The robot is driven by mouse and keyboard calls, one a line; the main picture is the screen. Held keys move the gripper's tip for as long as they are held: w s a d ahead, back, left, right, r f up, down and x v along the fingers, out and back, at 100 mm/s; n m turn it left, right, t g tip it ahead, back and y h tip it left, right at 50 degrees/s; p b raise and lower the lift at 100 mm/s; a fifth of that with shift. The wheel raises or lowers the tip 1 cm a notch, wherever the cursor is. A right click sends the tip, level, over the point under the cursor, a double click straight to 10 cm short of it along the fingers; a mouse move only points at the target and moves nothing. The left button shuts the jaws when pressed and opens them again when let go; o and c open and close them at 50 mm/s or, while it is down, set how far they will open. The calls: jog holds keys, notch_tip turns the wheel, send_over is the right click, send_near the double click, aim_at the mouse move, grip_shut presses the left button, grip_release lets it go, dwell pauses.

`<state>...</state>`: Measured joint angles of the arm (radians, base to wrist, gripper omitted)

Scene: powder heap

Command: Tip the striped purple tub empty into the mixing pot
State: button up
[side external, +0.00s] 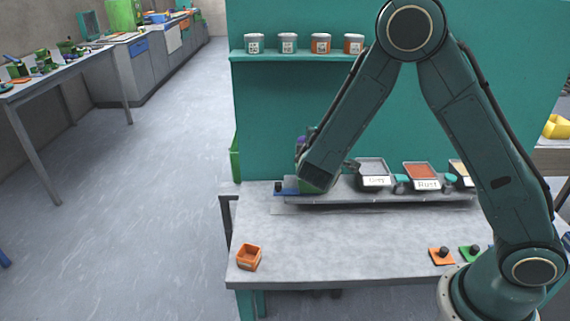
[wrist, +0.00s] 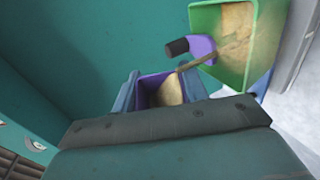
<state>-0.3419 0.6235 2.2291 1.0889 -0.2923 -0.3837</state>
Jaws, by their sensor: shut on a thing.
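The purple tub (wrist: 148,88) is between the two fingers of my gripper (wrist: 158,90) in the wrist view, with tan powder inside. No stripes can be made out. A green square pot (wrist: 204,18) with tan powder in it is just beyond, at upper right. A tan streak runs from the tub's corner towards the pot and looks like pouring powder. A purple piece with a dark end (wrist: 190,46) overlaps the pot's near side; I cannot tell what it belongs to. In the side view, my arm mostly hides gripper, tub and pot, leaving a bit of purple (side external: 301,143).
Labelled trays of grey (side external: 372,167) and rust powder (side external: 420,170) stand on a raised ledge to the right. An orange open box (side external: 249,258) sits at the bench's front left. Several jars (side external: 288,43) line the shelf above. The middle of the bench (side external: 345,240) is clear.

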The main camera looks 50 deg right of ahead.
jog(key=shift+f+m, duration=0.1)
jog(key=shift+m, duration=0.3)
jog(key=shift+d, duration=0.1)
jog(key=shift+s+d+m, duration=0.15)
jog(key=shift+s+m, duration=0.05)
jog(key=shift+m, duration=1)
jog(key=shift+m, duration=0.4)
jog(key=shift+s+d+m, duration=0.15)
jog(key=shift+m, duration=0.65)
jog(key=shift+s+d+m, duration=0.2)
jog(key=shift+m, duration=0.9)
